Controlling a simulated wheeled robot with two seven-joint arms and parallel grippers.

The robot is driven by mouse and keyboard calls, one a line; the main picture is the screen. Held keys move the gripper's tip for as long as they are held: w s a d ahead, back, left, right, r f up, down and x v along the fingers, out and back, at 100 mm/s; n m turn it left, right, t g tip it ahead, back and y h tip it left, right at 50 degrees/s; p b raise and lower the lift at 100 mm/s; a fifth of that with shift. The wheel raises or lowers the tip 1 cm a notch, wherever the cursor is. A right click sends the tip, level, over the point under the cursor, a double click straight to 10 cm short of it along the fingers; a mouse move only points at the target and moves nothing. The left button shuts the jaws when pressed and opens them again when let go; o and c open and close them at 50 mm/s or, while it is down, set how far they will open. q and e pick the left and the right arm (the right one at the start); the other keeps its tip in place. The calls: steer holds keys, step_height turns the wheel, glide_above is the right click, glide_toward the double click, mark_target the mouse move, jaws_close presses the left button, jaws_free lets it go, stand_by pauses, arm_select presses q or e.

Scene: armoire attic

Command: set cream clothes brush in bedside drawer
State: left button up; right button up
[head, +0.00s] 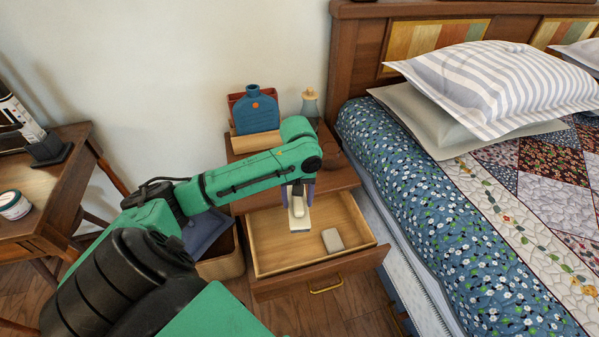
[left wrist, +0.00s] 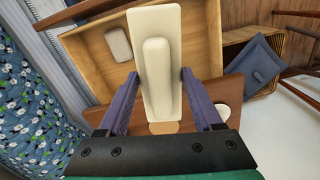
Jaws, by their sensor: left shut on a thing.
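The cream clothes brush (head: 299,212) is held in my left gripper (head: 297,190), above the open bedside drawer (head: 265,231). In the left wrist view the brush (left wrist: 156,50) is a pale block with a raised grip, between the two purple fingers of the left gripper (left wrist: 155,90). The drawer (left wrist: 90,48) lies beyond it in that view. How far the brush is above the drawer floor is hard to tell. My right gripper is not in view.
A small pale block (head: 333,240) lies in the drawer's right part. The nightstand top holds a blue bottle (head: 254,110), a small vase (head: 310,103) and a brown pot (head: 331,158). The bed (head: 420,190) stands close on the right. A bin (head: 222,266) stands left of the drawer.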

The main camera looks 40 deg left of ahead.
arm_select(q)
steer(key=shift+n, duration=0.9)
steer(key=a+f, duration=0.1)
steer(key=a+f+b, duration=0.1)
steer(key=f, duration=0.1)
steer(key=a+f+b, duration=0.1)
steer(key=f, duration=0.1)
steer(key=shift+w, duration=0.2)
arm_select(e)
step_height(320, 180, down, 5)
arm_select(q)
steer(key=b, duration=0.3)
glide_toward(291, 243)
step_height(291, 243, down, 5)
steer(key=b, duration=0.3)
steer(key=shift+s+d+r, duration=0.1)
steer(key=shift+r, duration=0.05)
steer(key=shift+f, duration=0.3)
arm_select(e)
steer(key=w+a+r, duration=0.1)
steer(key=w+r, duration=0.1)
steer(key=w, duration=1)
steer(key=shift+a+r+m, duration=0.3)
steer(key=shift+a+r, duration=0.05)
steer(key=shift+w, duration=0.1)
arm_select(q)
steer(key=o, duration=1.3)
steer(key=shift+f, duration=0.1)
